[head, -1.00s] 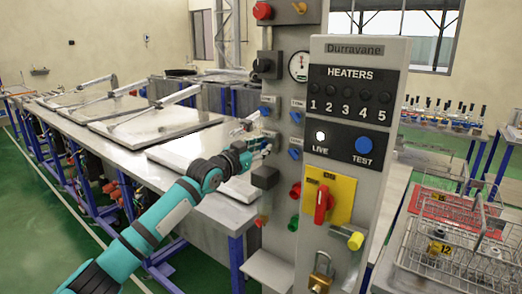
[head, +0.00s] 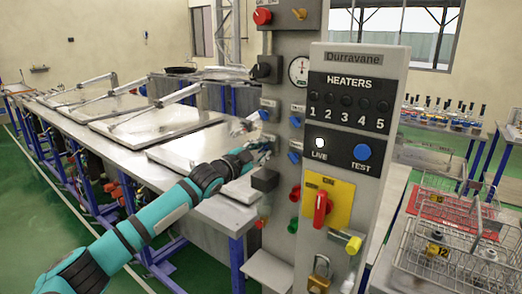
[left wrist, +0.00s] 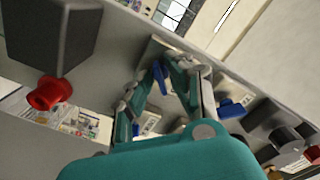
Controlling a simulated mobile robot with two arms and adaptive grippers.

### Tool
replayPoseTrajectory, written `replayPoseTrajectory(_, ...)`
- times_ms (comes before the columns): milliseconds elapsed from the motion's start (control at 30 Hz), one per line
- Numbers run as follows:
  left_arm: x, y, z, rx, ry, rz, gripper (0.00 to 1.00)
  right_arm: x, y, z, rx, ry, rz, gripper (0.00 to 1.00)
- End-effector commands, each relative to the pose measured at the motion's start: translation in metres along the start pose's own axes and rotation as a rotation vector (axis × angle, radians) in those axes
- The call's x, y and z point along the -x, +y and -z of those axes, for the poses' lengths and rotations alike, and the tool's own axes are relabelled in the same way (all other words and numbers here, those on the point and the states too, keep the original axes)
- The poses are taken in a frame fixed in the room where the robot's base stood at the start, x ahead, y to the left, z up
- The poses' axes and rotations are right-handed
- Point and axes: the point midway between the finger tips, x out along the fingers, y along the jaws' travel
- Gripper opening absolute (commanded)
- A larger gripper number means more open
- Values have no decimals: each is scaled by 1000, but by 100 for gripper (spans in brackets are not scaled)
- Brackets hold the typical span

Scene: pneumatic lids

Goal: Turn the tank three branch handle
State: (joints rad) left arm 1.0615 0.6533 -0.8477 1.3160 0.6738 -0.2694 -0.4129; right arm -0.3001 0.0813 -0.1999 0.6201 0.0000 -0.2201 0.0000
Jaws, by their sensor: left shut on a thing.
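The grey control panel bears several blue branch handles in two columns, each by a small label too small to read. My left gripper (head: 262,148) reaches the lower handle of the left column. In the left wrist view its two fingers (left wrist: 164,74) are closed in around this blue handle (left wrist: 159,77). The gripper hides most of that handle in the head view. The upper left blue handle (head: 264,115) stands free above it and also shows in the left wrist view (left wrist: 232,107). Two more blue handles (head: 296,122) (head: 294,157) sit to the right. My right gripper is out of view.
A black box (head: 265,179) juts from the panel just below the gripper, with a red button (head: 260,222) under it. A black knob (head: 266,68) is above. The heater panel (head: 352,130) stands close on the right. A metal table with lids (head: 160,125) lies left.

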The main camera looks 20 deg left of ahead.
Motion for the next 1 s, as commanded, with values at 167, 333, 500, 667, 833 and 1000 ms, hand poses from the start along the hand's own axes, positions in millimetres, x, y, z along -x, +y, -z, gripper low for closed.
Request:
replayPoseTrajectory(167,0,0,0,-6,-1,0,0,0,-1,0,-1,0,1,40)
replayPoseTrajectory(333,0,0,0,-5,-1,0,0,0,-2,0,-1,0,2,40)
replayPoseTrajectory(500,0,0,0,-4,0,0,29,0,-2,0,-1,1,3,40)
replayPoseTrajectory(667,0,0,0,-4,0,0,29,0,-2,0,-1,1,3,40)
replayPoseTrajectory(833,6,0,-1,-4,-1,0,29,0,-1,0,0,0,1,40)
replayPoseTrajectory(1000,29,1,-2,-5,-1,-1,29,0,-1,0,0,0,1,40)
